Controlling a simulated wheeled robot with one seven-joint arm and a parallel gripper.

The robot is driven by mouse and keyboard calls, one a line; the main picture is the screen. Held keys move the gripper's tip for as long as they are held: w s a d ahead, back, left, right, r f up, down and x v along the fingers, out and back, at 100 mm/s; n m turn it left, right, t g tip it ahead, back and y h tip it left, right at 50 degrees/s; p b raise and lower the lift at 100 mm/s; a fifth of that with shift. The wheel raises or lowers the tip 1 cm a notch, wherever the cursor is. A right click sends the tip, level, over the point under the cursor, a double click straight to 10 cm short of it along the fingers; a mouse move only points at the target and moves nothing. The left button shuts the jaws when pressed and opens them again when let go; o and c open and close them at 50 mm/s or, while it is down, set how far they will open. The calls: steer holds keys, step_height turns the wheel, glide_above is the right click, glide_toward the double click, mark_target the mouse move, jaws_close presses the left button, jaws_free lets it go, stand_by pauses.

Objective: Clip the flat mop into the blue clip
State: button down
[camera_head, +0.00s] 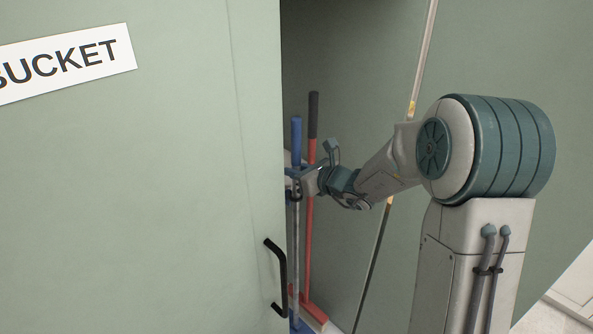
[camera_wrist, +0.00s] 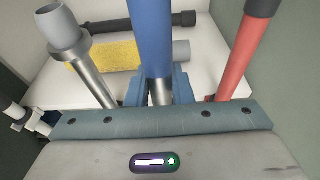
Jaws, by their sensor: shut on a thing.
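A long upright tool with a blue grip and a grey metal pole, seemingly the flat mop (camera_head: 296,139), stands in the cupboard opening; its blue foot (camera_head: 301,325) shows at the picture's bottom edge. My gripper (camera_head: 294,180) is shut on its pole just below the blue grip. In the wrist view the fingers of my gripper (camera_wrist: 158,91) close around the mop's metal pole, and its blue grip (camera_wrist: 150,35) rises between them. I cannot make out the blue clip for certain; the door edge and my gripper hide part of that area.
A red-handled tool (camera_head: 309,230) stands close right of the mop. The green door (camera_head: 150,200) marked BUCKET, with a black handle (camera_head: 281,278), blocks the left. The wrist view shows a grey-capped metal pole (camera_wrist: 88,70) at left and a yellow item (camera_wrist: 105,57) on a white surface.

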steer(key=shift+w+a, duration=0.1)
steer(key=shift+w+a+b, duration=0.3)
steer(key=shift+w+a, duration=0.2)
steer(key=shift+w+a+r, duration=0.1)
steer(key=shift+w+a, duration=0.4)
stand_by(1.2)
steer(key=c, duration=0.7)
jaws_free()
steer(key=shift+s+d, duration=0.1)
steer(key=shift+s+d+b, duration=0.7)
steer(key=shift+s+d, duration=2.05)
steer(key=shift+d, duration=0.05)
